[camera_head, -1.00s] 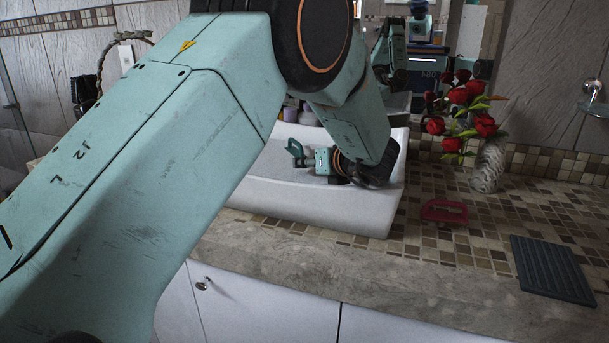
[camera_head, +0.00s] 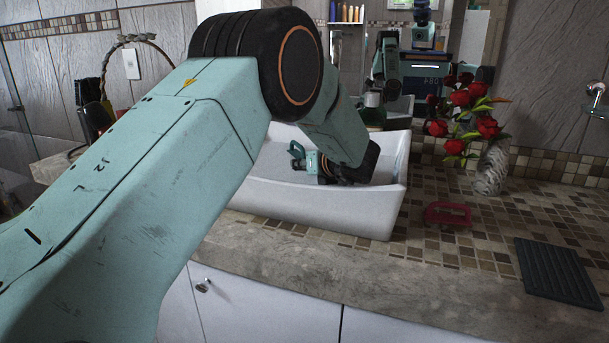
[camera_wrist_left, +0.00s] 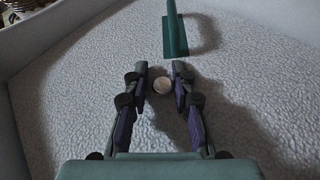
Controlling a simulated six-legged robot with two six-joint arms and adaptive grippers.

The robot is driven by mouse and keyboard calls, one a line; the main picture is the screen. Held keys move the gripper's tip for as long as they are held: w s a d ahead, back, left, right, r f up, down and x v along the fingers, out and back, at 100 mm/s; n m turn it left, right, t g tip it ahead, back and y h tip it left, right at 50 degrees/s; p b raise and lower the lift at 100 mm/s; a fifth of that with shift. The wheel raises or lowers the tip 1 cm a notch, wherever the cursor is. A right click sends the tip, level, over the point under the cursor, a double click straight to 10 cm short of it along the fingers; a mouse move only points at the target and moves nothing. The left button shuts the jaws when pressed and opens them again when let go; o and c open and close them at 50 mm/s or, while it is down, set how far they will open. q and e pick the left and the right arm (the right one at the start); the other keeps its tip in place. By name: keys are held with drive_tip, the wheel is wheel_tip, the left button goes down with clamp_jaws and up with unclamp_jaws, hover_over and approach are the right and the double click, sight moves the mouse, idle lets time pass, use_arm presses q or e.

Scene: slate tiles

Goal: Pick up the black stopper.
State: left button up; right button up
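No clearly black stopper shows in either view. In the left wrist view, a small round pale-brown thing (camera_wrist_left: 162,86) lies on the basin floor between my left fingertips; I cannot tell whether it is the stopper or a drain. My left gripper (camera_wrist_left: 161,68) is open, with a finger on either side of it and no visible grip. In the head view, my left gripper (camera_head: 312,162) is low inside the white basin (camera_head: 310,208), partly hidden by my arm. My right gripper is not in view.
The basin's raised walls surround the gripper. A red dish (camera_head: 447,214), a dark ribbed mat (camera_head: 557,271) and a vase (camera_head: 490,167) with red roses (camera_head: 468,115) stand to the right on the mosaic counter. Tiles around the red dish are bare.

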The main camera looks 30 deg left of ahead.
use_arm(q)
drive_tip(key=shift+w+d, duration=0.2)
drive_tip(key=c, duration=0.3)
clamp_jaws()
drive_tip(key=shift+s+a, duration=0.15)
drive_tip(key=shift+a, duration=0.05)
drive_tip(key=shift+d, duration=0.1)
